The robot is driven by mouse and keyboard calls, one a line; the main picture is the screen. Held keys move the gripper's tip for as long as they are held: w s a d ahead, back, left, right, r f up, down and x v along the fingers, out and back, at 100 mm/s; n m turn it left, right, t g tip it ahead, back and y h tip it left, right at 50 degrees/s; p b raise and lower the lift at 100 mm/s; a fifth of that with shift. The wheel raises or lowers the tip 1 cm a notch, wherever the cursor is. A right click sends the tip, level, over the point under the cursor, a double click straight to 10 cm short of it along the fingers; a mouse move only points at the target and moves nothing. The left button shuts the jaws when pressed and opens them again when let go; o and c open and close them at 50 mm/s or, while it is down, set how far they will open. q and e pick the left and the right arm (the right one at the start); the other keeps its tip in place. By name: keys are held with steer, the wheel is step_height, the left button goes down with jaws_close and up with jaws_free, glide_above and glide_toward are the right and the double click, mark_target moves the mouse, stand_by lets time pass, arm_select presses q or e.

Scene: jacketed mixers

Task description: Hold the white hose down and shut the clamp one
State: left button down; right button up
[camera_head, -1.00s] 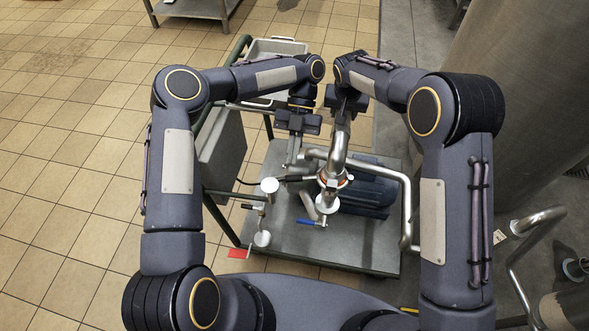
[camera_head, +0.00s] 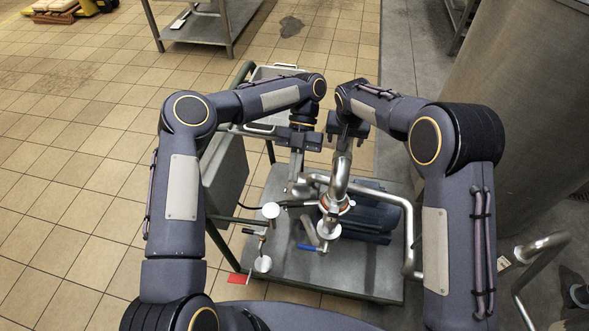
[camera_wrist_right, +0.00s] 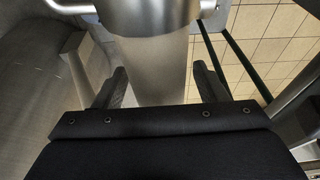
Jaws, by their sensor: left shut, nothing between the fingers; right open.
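A thick silver-grey bent pipe or hose (camera_head: 341,176) rises from the cart's fittings; I cannot make out a separate, clearly white hose. An orange-edged ring, perhaps the clamp (camera_head: 337,206), sits around its lower joint; whether it is open or shut is too small to tell. My left gripper (camera_head: 296,184) is shut and empty, pointing down just left of the pipe, beside a thin tube's end. My right gripper (camera_head: 346,146) is at the pipe's top. In the right wrist view it is open (camera_wrist_right: 161,88), with a broad silver tube (camera_wrist_right: 160,65) between its fingers, no grip visible.
The fittings stand on a grey cart (camera_head: 375,276) with a green frame. White round caps (camera_head: 270,210), a blue lever (camera_head: 308,247) and a red tag (camera_head: 238,278) are at the front left. A blue motor (camera_head: 372,215) lies right. A large tank (camera_head: 510,110) stands at the right.

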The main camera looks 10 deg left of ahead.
steer(key=shift+r+p, duration=2)
steer(key=shift+r, duration=1.5)
